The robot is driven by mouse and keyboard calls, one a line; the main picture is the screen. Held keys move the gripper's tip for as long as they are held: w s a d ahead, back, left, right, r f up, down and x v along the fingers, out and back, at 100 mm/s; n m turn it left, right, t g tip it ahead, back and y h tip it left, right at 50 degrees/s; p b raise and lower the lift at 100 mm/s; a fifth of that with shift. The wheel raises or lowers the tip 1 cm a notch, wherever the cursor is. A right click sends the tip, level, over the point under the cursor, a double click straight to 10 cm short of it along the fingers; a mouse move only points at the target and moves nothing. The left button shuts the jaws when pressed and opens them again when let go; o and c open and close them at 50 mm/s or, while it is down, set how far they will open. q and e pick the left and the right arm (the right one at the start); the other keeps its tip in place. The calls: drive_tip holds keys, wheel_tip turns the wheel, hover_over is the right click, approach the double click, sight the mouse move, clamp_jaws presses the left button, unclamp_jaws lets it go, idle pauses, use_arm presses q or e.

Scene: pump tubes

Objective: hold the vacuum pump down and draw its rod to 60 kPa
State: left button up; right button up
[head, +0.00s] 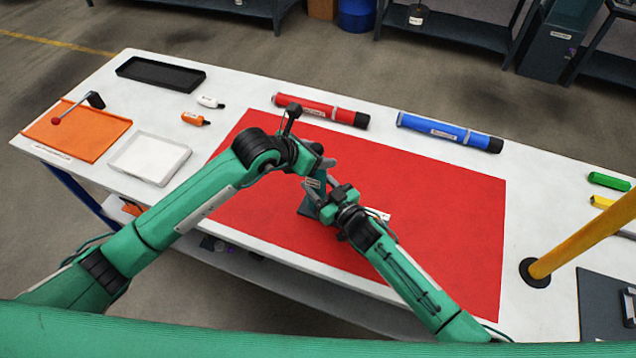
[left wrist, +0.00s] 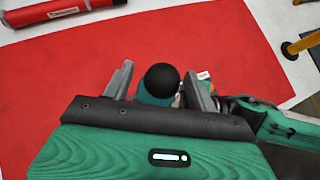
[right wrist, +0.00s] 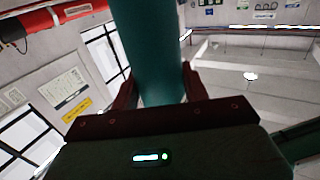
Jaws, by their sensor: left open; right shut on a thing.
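The vacuum pump (head: 309,207) stands on the red mat, mostly hidden behind my two grippers in the head view. Its teal body (right wrist: 150,55) fills the middle of the right wrist view. My right gripper (head: 326,194) is shut on this body, one finger on each side. The black round knob of the pump rod (left wrist: 160,79) shows in the left wrist view, with a little teal below it. My left gripper (head: 322,168) is open above the pump, its fingers (left wrist: 160,88) on either side of the knob with gaps. The pressure reading cannot be seen.
A red tube (head: 318,110) and a blue tube (head: 450,132) lie along the mat's far edge. A white tray (head: 150,160), orange board (head: 75,128) and black tray (head: 160,74) are at left. A yellow post (head: 585,245) stands at right. The mat (head: 440,210) is clear right of the pump.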

sight(316, 144)
use_arm(q)
drive_tip(key=c, duration=1.1)
drive_tip(key=shift+r, duration=0.15)
drive_tip(key=shift+r, duration=2.9)
drive_tip(key=shift+a+f, duration=0.1)
drive_tip(key=shift+f, duration=0.2)
drive_tip(key=o, duration=1.2)
